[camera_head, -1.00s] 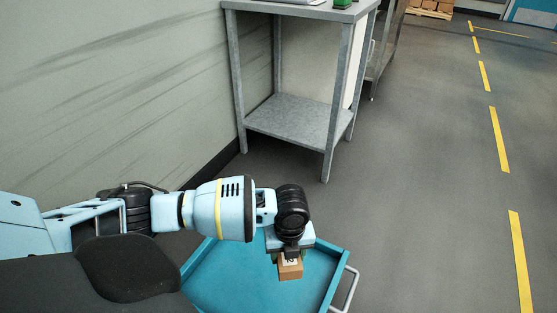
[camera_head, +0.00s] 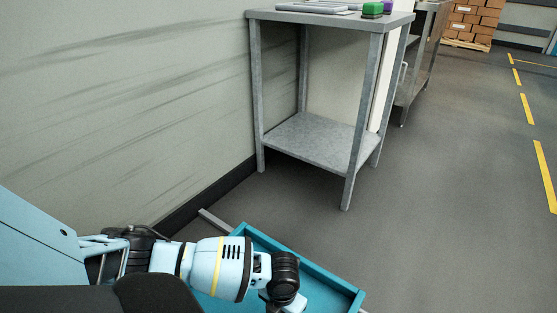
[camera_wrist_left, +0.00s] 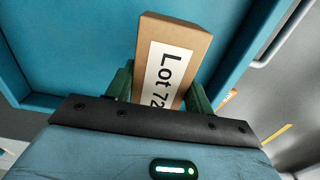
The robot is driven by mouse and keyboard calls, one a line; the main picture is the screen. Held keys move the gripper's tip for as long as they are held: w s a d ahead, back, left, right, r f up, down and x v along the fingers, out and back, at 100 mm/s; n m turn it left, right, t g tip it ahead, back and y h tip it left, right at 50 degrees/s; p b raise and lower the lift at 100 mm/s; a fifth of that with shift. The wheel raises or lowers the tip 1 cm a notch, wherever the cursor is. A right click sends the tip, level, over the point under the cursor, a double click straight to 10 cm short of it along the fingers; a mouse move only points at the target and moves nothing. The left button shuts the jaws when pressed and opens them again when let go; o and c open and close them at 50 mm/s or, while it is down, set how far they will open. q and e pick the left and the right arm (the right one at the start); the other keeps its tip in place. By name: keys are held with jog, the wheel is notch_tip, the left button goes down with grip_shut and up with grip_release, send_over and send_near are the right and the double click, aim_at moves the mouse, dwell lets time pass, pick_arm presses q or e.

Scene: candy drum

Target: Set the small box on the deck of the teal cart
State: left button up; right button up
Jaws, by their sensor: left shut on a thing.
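The small box (camera_wrist_left: 175,45) is brown cardboard with a white label reading "Lot 72". In the left wrist view it stands out from between the green fingers of my left gripper (camera_wrist_left: 160,92), which is shut on it. The teal cart (camera_head: 300,256) is at the bottom of the head view, with a raised rim around its deck. Its teal surface (camera_wrist_left: 50,55) also lies behind the box in the wrist view. I cannot tell whether the box touches the deck. In the head view the box and fingertips are out of frame. My right gripper is not in view.
A grey metal table (camera_head: 325,143) with a lower shelf stands beyond the cart, near the wall. A green item (camera_head: 372,9) is on its top. Stacked cartons (camera_head: 472,20) stand far back. The floor to the right is clear.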

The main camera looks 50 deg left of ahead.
pick_arm(q)
notch_tip(320, 180, down, 3)
jog(key=shift+f+b, duration=0.2)
jog(key=shift+b, duration=0.4)
jog(key=shift+f, duration=0.25)
notch_tip(320, 180, down, 5)
jog(key=b, duration=0.2)
jog(key=shift+r+b, duration=0.2)
jog(key=shift+b, duration=0.15)
jog(key=shift+f, duration=0.1)
jog(key=shift+f, duration=0.1)
jog(key=o, duration=1)
